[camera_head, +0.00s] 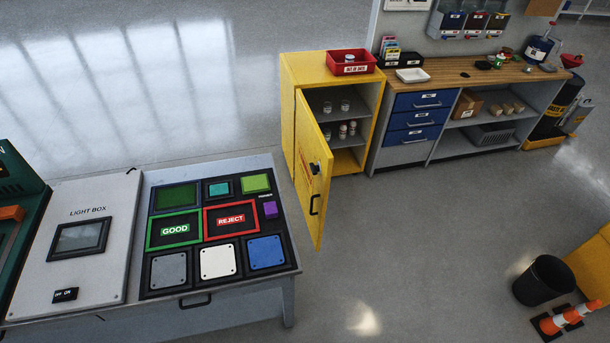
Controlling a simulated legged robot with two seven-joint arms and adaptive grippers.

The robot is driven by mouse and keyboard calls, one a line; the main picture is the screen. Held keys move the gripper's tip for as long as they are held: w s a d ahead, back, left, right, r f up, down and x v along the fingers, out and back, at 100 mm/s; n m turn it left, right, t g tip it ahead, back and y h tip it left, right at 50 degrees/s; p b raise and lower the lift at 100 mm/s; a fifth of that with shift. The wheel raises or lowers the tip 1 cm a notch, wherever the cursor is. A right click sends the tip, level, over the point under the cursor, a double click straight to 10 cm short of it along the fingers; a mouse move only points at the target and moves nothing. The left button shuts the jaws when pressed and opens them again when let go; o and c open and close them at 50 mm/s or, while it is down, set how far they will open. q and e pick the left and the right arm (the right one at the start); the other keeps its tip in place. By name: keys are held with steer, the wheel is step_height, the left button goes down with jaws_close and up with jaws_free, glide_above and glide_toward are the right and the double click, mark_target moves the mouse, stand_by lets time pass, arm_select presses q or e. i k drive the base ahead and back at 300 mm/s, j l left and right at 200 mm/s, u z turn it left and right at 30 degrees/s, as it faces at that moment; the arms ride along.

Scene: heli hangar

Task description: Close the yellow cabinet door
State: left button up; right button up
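The yellow cabinet (289,78) stands against the wall near the picture's centre. Its yellow door (306,163) is open, swung out toward me and hinged on the cabinet's left side. The door has a black handle (315,204) low near its free edge and a dark latch (315,168) above it. Small bottles (343,130) stand on the grey shelves inside. Neither of my grippers shows in the head view.
A grey table with a black sorting board (197,212) and a light box (80,238) stands at the lower left, left of the door. A workbench (440,73) adjoins the cabinet's right. The floor (410,230) before the cabinet is clear.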

mark_target(313, 192)
steer(key=i+l, duration=0.4)
steer(key=i+l+u, duration=0.6)
steer(key=l, duration=0.15)
steer(key=k, duration=0.1)
